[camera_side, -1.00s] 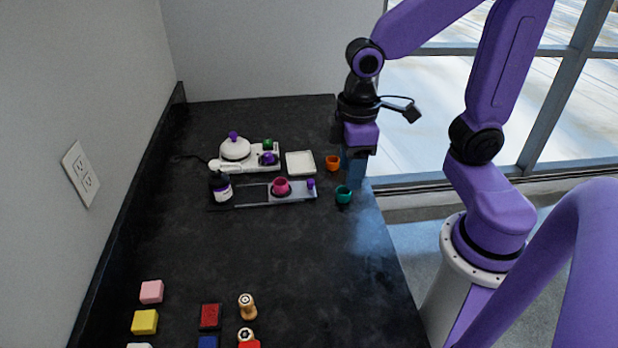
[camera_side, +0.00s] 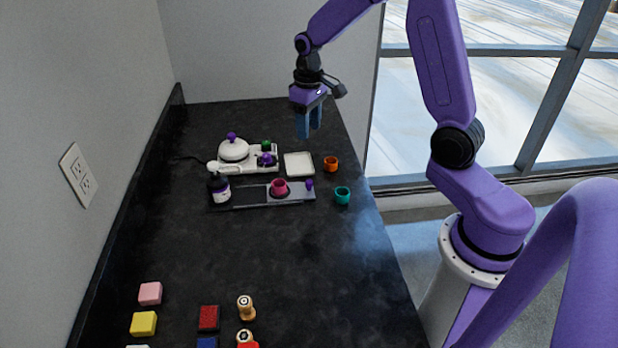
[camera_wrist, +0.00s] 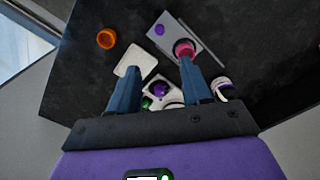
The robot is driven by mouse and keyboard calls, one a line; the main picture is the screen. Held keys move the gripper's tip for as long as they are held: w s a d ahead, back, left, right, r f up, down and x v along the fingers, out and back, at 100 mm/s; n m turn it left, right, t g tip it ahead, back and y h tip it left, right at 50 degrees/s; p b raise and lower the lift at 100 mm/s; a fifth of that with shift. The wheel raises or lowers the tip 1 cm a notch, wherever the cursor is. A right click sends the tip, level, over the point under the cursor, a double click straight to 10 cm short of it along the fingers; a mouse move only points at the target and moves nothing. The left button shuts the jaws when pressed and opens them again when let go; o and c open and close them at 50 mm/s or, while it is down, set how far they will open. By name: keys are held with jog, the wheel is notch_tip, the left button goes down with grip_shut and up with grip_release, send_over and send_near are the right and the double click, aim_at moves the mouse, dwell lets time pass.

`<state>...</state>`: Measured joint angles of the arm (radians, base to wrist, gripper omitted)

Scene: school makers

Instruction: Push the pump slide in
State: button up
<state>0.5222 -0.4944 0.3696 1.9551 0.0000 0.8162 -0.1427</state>
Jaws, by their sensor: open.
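The pump slide is a light grey plate (camera_side: 296,198) on a long dark rail (camera_side: 245,199), at the end away from the pump bottle. A purple knob (camera_side: 309,184) stands at its right end and a pink cup (camera_side: 280,186) sits on it. The dark pump bottle (camera_side: 220,189) with a white label stands at the rail's left end. In the wrist view the plate (camera_wrist: 171,29), knob (camera_wrist: 159,30) and cup (camera_wrist: 184,48) show beyond my fingertips. My gripper (camera_side: 310,133) is open and empty, raised above the counter behind the slide, touching nothing. It also shows in the wrist view (camera_wrist: 160,68).
A white appliance with a domed lid (camera_side: 233,150) stands behind the rail, beside a white square tray (camera_side: 299,164). An orange cup (camera_side: 331,164) and teal cup (camera_side: 343,195) stand right of them. Blocks, including a yellow one (camera_side: 143,323), lie in front; the middle counter is clear.

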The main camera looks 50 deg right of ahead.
aim_at(308, 181)
notch_tip(308, 181, down, 17)
jog(key=shift+f, duration=0.15)
dwell(0.5)
grip_shut()
jog(key=shift+w, duration=0.1)
